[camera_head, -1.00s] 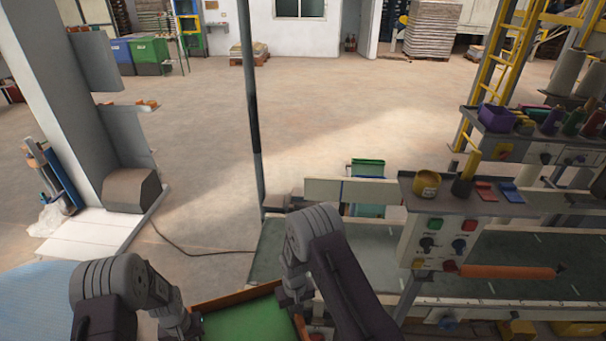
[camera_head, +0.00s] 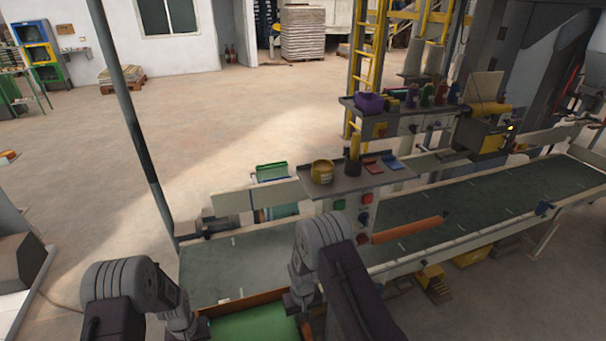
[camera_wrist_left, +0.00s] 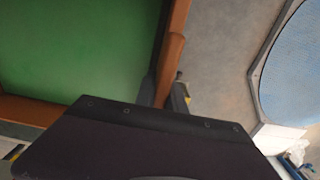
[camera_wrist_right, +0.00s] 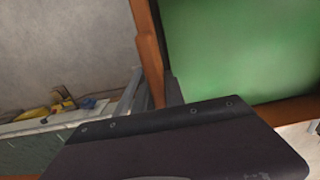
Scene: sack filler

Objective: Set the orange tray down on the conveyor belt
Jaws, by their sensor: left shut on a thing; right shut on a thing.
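The orange tray (camera_head: 240,302) has an orange-brown rim and a green inside, and shows at the bottom of the head view. My left gripper (camera_head: 196,326) is shut on its left wall, and my right gripper (camera_head: 302,305) is shut on its right wall. The left wrist view shows the left jaws on the orange wall (camera_wrist_left: 172,62); the right wrist view shows the right jaws on the opposite wall (camera_wrist_right: 150,55). The conveyor belt (camera_head: 235,262) is a dark green strip just beyond the tray, running to the right. The tray's near side is cut off in the head view.
A control panel (camera_head: 352,200) with buttons and a shelf stands over the belt, with an orange roller (camera_head: 408,229) beside it. A grey post (camera_head: 138,130) rises at the belt's left end. The belt's left end is bare. A yellow item (camera_head: 432,280) lies below the belt's near side.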

